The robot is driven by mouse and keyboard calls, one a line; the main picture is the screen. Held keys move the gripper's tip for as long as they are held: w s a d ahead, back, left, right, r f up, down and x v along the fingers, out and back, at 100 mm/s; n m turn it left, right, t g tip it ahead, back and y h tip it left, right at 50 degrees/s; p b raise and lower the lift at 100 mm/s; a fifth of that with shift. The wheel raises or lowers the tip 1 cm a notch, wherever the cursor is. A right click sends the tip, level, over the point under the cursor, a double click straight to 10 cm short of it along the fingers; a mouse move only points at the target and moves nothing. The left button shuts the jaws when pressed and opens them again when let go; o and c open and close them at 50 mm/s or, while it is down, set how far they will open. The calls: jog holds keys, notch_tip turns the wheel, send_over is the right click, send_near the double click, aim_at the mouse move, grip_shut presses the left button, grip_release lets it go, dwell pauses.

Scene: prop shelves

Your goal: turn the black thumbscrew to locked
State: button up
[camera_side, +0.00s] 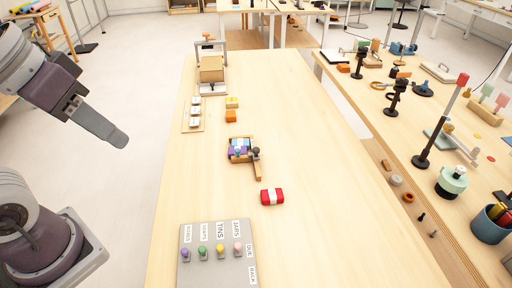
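A small dark round knob (256,150), which looks like the black thumbscrew, sits at the right side of a small wooden holder (232,158) in the middle of the table. A wooden bar (258,170) extends toward the front from beside the knob. The knob's locked or unlocked marking is too small to read. My gripper (122,139) hangs off the table's left side, well left of the holder and apart from everything. Its fingers overlap in this view, so its opening is hidden. Nothing shows held at its tip.
A red and white block (272,197) lies in front of the holder. A grey labelled board (205,271) with coloured pegs is at the front. Orange (231,116) and yellow (232,102) blocks and a framed stand (212,89) are behind. The table's right half is clear.

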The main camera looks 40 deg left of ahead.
jog(key=shift+o, duration=1.1)
jog(key=w+r+n+g, duration=0.1)
jog(key=w+n, duration=0.1)
jog(key=w, duration=0.3)
jog(key=w+r+n+h, duration=0.1)
jog(key=w+n, duration=0.2)
jog(key=w, duration=0.3)
jog(key=shift+w+a+r+g, duration=0.15)
jog(key=shift+a+r+g, duration=0.1)
jog(key=shift+g, duration=0.15)
jog(key=n+g+y, duration=0.2)
jog(key=n+g, duration=0.1)
jog(key=n, duration=0.9)
send_over(256, 149)
notch_tip(256, 149, down, 25)
jog(key=shift+w+f, duration=0.1)
notch_tip(256, 149, down, 7)
jog(key=shift+r, duration=0.1)
grip_shut()
